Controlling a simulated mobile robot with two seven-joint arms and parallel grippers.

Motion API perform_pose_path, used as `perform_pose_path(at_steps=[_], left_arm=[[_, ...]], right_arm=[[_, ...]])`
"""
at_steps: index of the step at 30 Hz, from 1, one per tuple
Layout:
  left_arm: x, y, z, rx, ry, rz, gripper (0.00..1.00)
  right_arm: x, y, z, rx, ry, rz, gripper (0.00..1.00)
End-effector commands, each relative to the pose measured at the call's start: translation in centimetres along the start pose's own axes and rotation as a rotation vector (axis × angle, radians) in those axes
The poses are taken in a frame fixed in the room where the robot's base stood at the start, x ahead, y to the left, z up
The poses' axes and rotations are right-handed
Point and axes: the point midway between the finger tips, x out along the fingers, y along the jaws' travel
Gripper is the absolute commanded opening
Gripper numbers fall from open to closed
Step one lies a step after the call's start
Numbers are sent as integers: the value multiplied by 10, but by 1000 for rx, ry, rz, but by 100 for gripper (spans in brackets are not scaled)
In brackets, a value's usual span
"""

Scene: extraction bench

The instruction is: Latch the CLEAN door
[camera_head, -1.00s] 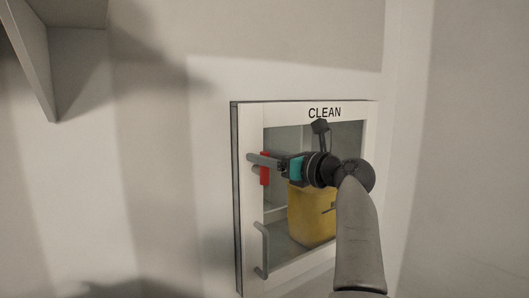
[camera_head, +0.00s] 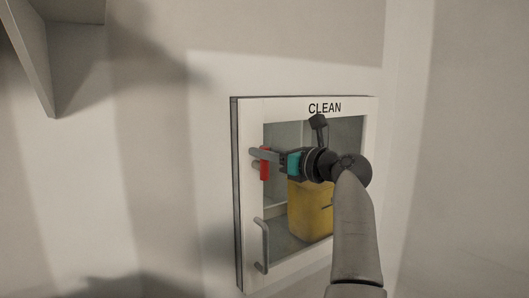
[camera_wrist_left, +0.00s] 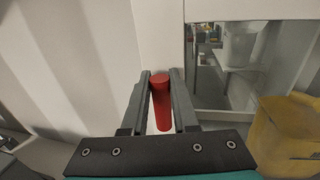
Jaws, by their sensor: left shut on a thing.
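The CLEAN door (camera_head: 250,199) is a white-framed glass door on the wall, lettered CLEAN along its top. It looks flush against its dark-edged box, though a small gap could not be seen. A red latch handle (camera_head: 265,172) sits on the door's left frame and hangs about upright. My left gripper (camera_head: 257,157) is shut on the red handle, with its fingers across the upper part. In the left wrist view, the red handle (camera_wrist_left: 161,105) stands between the two fingers (camera_wrist_left: 161,78). My right gripper is not in view.
A grey pull handle (camera_head: 263,246) is on the door's lower left frame. A yellow container (camera_head: 309,211) shows behind the glass and also in the left wrist view (camera_wrist_left: 287,135). A shelf-like panel (camera_head: 30,50) juts out at the upper left. The wall left of the door is bare.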

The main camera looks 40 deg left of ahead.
Motion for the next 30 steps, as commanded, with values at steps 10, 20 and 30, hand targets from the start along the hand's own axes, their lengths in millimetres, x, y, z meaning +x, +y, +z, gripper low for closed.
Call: perform_pose_path(at_steps=[10, 20, 30], left_arm=[[0, -1, 0, 17, -3, -1, 0], [-2, -8, 1, 183, -37, -1, 0], [-4, -19, -2, 493, -99, -1, 0]], right_arm=[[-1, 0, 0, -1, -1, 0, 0], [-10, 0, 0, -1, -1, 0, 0], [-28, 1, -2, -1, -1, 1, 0]])
